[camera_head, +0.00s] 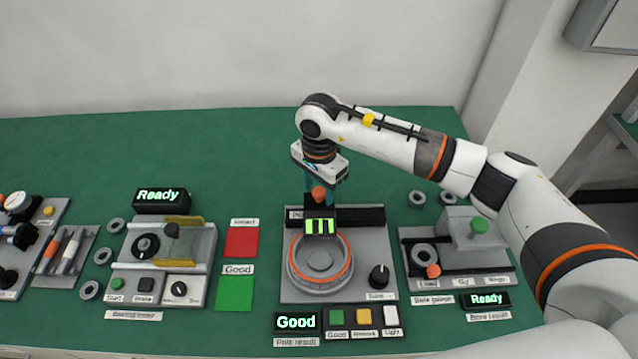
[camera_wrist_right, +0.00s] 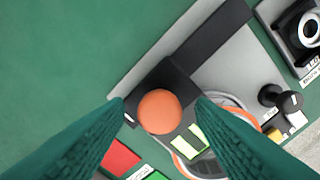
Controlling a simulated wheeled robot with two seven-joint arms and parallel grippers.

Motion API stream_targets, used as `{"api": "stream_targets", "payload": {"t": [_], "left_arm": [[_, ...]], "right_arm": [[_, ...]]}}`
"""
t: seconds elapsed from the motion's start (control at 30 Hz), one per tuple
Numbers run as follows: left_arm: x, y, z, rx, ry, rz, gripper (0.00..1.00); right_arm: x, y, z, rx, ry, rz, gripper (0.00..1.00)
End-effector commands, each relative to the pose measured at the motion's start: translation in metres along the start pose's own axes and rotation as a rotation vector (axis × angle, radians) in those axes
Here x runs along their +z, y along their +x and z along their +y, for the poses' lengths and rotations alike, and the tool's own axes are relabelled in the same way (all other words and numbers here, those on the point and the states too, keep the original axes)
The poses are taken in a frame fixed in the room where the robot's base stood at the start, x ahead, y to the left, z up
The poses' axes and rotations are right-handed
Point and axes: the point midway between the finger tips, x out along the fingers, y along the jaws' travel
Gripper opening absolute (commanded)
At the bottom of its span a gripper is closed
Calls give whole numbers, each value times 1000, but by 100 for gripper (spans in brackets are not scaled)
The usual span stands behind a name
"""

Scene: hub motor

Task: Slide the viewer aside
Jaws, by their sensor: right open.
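The viewer (camera_head: 320,226) is a small black block with a lit green-barred window, on a black rail (camera_head: 365,215) at the back of the grey pole station plate. An orange knob (camera_head: 319,193) stands up from it; the viewer (camera_wrist_right: 168,84) and the knob (camera_wrist_right: 160,111) also show in the right wrist view. The viewer sits over the back edge of a round hub part (camera_head: 320,262) with an orange ring. My right gripper (camera_head: 321,187) points down at the knob. Its open teal fingers are on either side of the knob, with gaps showing in the wrist view. My left gripper is not in view.
Left of the plate lie a red pad (camera_head: 242,242) and a green pad (camera_head: 234,293). A black dial (camera_head: 379,276) stands on the plate's right front. The bearing station (camera_head: 160,250) is at left, the bore gauge station (camera_head: 460,250) at right. The green table behind is clear.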

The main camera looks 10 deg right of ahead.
Motion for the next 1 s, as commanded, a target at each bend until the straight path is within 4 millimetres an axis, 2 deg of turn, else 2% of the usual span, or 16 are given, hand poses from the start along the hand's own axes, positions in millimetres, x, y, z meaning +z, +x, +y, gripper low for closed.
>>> {"api": "stream_targets", "payload": {"t": [0.2, 0.5, 0.67, 0.77, 1.0], "left_arm": [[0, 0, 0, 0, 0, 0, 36], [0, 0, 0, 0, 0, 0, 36], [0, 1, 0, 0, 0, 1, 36], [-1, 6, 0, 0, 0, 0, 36], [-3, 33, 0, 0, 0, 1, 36]], "right_arm": [[0, 0, 0, 0, 0, 0, 50], [0, 0, 0, 0, 0, 1, 1], [1, 0, 0, 0, 1, 0, 0], [9, 2, -7, 0, 3, -2, 0], [52, 5, -50, 1, 6, -5, 0]]}}
